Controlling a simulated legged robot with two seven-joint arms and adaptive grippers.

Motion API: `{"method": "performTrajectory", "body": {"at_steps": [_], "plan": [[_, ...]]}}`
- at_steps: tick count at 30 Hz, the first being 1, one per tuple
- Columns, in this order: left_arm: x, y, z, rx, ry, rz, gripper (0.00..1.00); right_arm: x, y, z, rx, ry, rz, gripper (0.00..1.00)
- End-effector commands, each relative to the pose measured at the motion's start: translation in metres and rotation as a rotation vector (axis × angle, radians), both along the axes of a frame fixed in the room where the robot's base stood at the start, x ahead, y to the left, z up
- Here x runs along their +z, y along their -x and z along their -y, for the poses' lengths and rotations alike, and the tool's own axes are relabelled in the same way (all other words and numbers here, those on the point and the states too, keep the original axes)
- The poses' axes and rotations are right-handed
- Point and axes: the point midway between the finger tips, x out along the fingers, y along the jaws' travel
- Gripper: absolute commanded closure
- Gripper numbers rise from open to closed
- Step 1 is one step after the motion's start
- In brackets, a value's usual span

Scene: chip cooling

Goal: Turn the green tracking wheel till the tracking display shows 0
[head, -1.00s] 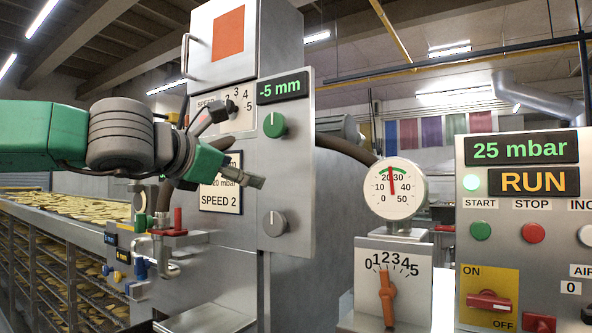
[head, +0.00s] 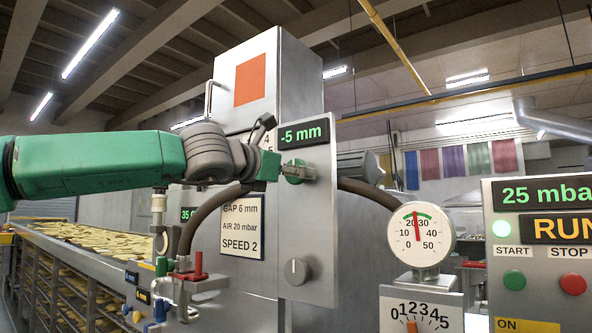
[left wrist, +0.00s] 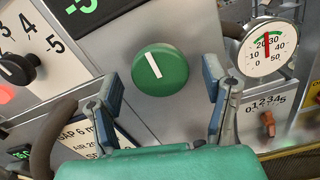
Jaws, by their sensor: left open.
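The green tracking wheel (head: 298,168) is a round knob with a white line on the grey front panel. In the left wrist view the green wheel (left wrist: 160,72) sits just beyond and between my fingers, its line tilted a little left of upright. The tracking display (head: 304,134) above it reads -5 mm. My left gripper (head: 290,172) is open at the wheel and partly covers it in the head view. In the left wrist view my left gripper (left wrist: 166,92) has one finger on each side below the wheel; contact is not clear. My right gripper is not in view.
A grey knob (head: 295,272) is lower on the same panel. A black speed knob (left wrist: 16,70) is left of the wheel. A round pressure gauge (head: 421,235) stands to the right, with the control panel (head: 486,255) beyond it. A conveyor of chips (head: 90,240) runs at left.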

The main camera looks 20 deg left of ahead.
Motion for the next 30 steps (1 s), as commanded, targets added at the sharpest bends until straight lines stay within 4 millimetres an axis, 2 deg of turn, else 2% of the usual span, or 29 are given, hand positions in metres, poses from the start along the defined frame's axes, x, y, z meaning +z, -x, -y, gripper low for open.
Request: {"method": "performTrajectory", "body": {"at_steps": [4,13,14,15,18,30], "plan": [[0.0002,-0.0107,0.0043,0.0,-0.001,0.0,0.32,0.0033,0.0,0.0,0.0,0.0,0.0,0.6],[-0.0001,-0.0129,0.0052,0.0,-0.002,0.002,0.32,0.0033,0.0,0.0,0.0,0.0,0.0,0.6],[-0.0001,-0.0129,0.0052,0.0,-0.002,0.002,0.35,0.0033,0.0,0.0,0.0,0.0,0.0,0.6],[-0.0002,-0.0129,0.0052,0.0,-0.002,0.002,0.49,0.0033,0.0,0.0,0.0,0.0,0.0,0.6],[-0.0002,-0.0129,0.0051,0.0,-0.002,0.001,0.82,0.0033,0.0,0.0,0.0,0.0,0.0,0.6],[0.0004,-0.0135,0.0042,0.002,-0.045,0.016,0.82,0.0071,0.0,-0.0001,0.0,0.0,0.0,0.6]]}}
